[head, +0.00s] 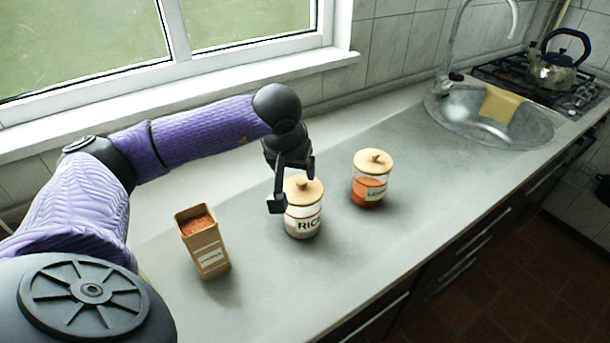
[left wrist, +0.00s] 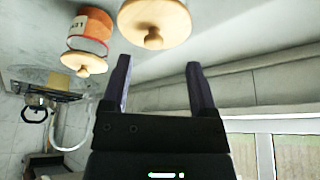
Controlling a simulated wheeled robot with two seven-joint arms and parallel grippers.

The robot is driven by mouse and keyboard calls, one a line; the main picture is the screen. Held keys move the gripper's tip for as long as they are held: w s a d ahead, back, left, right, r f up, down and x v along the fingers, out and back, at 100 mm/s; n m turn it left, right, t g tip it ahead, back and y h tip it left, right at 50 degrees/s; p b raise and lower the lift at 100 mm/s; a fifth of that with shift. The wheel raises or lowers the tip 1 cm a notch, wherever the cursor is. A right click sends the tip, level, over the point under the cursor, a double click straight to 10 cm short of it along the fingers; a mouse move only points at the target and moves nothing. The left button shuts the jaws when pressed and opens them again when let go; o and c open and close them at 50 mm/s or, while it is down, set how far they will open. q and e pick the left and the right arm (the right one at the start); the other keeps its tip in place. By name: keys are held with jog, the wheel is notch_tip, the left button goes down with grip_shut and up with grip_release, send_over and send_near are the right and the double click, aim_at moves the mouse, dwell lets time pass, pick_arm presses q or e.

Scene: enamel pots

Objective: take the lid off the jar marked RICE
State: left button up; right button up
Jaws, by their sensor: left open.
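The jar marked RICE (head: 303,222) stands upright on the counter, with a red band and a round wooden lid (head: 308,191) with a knob. The lid is on the jar and shows in the left wrist view (left wrist: 155,18), its knob just ahead of the fingers. My left gripper (head: 291,187) is open and empty, its fingers close to the lid and partly in front of it in the head view. In the left wrist view the open fingers (left wrist: 157,62) point toward the lid, with nothing between them. I cannot tell whether they touch it. My right gripper is not in view.
A second lidded jar (head: 368,191) with orange contents stands right of the RICE jar. An open tin (head: 206,250) with reddish contents stands to its left. A window sill runs behind. The sink (head: 460,112) and a kettle (head: 552,70) are farther right. The counter front is clear.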

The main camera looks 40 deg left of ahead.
aim_at(301, 181)
pick_arm(q)
jog(key=x, duration=0.5)
jog(key=shift+w+d+f+b, duration=0.15)
jog(key=shift+w+b, duration=0.25)
jog(key=shift+w, duration=0.1)
grip_shut()
